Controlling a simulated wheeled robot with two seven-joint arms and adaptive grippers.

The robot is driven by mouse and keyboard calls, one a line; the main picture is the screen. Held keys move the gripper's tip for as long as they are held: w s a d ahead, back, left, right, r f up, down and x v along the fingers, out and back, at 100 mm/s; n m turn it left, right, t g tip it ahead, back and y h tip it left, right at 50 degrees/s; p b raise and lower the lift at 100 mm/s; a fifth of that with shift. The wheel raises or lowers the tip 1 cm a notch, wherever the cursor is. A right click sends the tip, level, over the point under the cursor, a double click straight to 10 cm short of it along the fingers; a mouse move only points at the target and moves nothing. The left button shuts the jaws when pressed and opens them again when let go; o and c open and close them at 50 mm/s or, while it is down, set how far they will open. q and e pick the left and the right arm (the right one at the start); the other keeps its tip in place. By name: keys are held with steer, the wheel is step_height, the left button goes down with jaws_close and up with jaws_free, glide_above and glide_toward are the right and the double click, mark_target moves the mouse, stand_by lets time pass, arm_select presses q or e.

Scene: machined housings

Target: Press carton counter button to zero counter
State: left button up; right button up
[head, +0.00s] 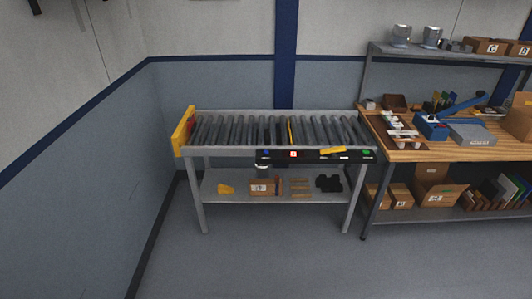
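A black control strip (315,157) runs along the front edge of a roller conveyor table (180,151). It carries a small blue spot (266,152) at its left, a red and white square (293,154) near its middle and a green spot (366,152) at its right. These look like buttons or a display, too small to read; I cannot tell which is the carton counter button or what any counter shows. Neither of my grippers is in view.
A yellow end plate (184,130) closes the conveyor's left end. A yellow item (333,150) lies along the strip. A wooden workbench (430,154) with tools and boxes stands close on the right. The lower shelf (220,204) holds small parts. The floor (260,262) in front is clear.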

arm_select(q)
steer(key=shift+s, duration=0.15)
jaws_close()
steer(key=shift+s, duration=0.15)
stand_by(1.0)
